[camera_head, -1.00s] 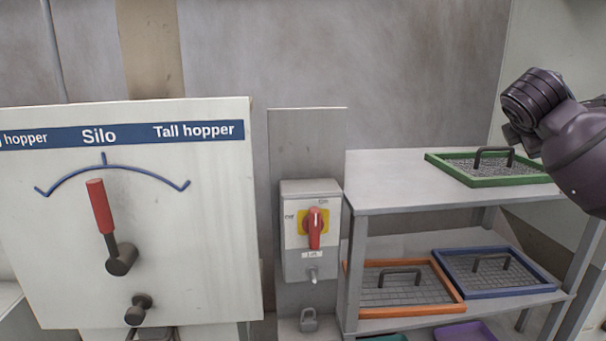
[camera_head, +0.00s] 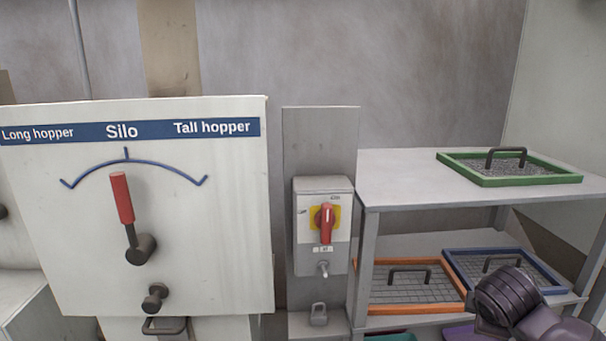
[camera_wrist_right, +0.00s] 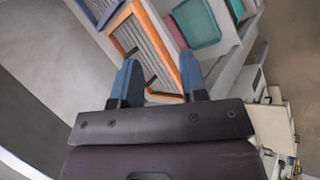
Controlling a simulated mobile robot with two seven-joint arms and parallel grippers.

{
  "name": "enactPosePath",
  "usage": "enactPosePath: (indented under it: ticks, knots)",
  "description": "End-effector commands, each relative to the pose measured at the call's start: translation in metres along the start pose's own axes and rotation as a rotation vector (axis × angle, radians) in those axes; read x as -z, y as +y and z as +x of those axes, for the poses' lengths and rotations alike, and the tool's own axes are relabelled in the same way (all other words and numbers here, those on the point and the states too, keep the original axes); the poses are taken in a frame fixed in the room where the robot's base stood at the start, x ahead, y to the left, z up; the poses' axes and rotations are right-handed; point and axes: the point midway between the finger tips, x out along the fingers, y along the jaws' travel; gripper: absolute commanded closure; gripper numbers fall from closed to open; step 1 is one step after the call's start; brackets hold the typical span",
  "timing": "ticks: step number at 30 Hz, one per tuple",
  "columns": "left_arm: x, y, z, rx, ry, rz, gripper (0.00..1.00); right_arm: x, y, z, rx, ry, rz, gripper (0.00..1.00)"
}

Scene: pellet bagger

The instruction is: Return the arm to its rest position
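My right arm shows in the head view as a dark purple link at the lower right, in front of the shelf. Its fingers are not visible in that view. In the right wrist view my right gripper (camera_wrist_right: 160,80) has its two blue fingers apart with nothing between them. Behind the fingers are the orange-framed tray (camera_wrist_right: 150,42) and part of the shelf. My left gripper is not in the head view.
A shelf (camera_head: 400,190) holds a green-framed screen (camera_head: 510,180) on top, with orange (camera_head: 462,296) and blue (camera_head: 552,283) ones below. A red-handled switch box (camera_head: 308,250) and a selector panel (camera_head: 70,240) with a red lever (camera_head: 122,198) stand left.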

Motion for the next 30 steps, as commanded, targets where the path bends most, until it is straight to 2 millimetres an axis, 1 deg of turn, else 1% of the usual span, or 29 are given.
enactPosePath:
  ticks: [1, 2, 3, 5, 6, 8, 9, 11, 12, 15, 18, 21, 24, 30]
  knots:
    - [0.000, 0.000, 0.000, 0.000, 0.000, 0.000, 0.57, 0.000, -0.027, 0.004, 0.034, 0.018, 0.042, 0.60]
    - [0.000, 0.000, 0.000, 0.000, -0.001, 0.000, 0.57, 0.000, -0.041, 0.005, 0.049, 0.028, 0.070, 0.60]
    - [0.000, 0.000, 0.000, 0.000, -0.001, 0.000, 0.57, -0.001, -0.059, 0.007, 0.070, 0.038, 0.110, 0.60]
    - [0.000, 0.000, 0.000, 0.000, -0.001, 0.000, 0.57, -0.002, -0.085, 0.007, 0.101, 0.052, 0.173, 0.60]
    - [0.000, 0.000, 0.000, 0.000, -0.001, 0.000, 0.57, -0.003, -0.102, 0.007, 0.122, 0.060, 0.216, 0.60]
    - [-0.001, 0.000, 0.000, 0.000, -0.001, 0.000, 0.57, -0.006, -0.127, 0.005, 0.153, 0.069, 0.282, 0.60]
    - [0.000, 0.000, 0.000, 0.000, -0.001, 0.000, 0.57, -0.008, -0.142, 0.003, 0.174, 0.072, 0.328, 0.60]
    - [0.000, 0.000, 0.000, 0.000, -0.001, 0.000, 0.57, -0.011, -0.165, -0.001, 0.204, 0.077, 0.400, 0.60]
    - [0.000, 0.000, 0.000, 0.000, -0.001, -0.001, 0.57, -0.014, -0.180, -0.004, 0.222, 0.077, 0.450, 0.60]
    - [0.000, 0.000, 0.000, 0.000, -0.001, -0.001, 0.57, -0.022, -0.214, -0.014, 0.268, 0.072, 0.578, 0.60]
    - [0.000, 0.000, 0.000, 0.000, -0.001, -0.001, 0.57, -0.030, -0.243, -0.025, 0.306, 0.057, 0.703, 0.60]
    - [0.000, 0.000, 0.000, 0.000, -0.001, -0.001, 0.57, -0.038, -0.264, -0.036, 0.332, 0.040, 0.810, 0.60]
    - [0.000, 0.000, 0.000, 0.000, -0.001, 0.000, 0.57, -0.046, -0.280, -0.045, 0.351, 0.019, 0.901, 0.60]
    - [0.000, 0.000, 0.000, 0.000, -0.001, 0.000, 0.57, -0.059, -0.306, -0.063, 0.375, -0.022, 1.059, 0.60]
